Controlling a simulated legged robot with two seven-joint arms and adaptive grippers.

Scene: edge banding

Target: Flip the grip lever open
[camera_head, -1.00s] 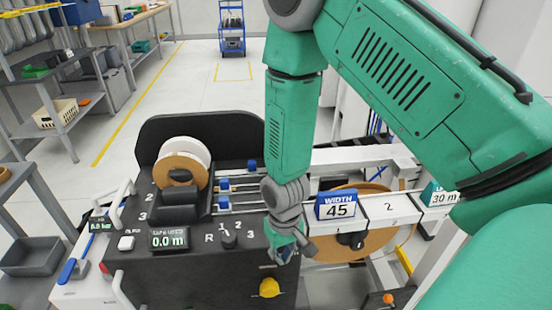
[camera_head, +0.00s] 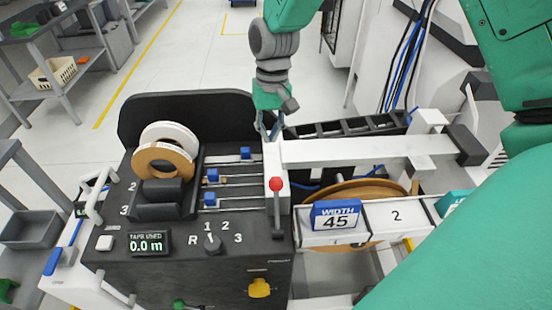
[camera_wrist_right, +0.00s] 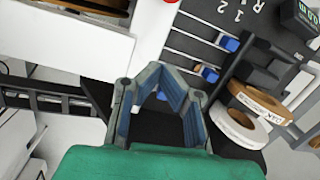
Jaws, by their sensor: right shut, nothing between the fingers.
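My right gripper (camera_head: 269,135) is shut and empty, pointing down just behind the white block, apart from the red knob. In the right wrist view the right gripper (camera_wrist_right: 163,72) shows its blue-lined fingers, with the white block (camera_wrist_right: 150,35) beyond them and part of the red knob at the top edge. My left gripper is not in view.
Two tape rolls (camera_head: 165,158) stand on the panel, left of rods with blue sliders (camera_head: 212,174). A rotary selector (camera_head: 212,243) and a yellow knob (camera_head: 259,288) are nearer. A white beam (camera_head: 370,149) runs right from the block, behind the WIDTH 45 sign (camera_head: 335,216).

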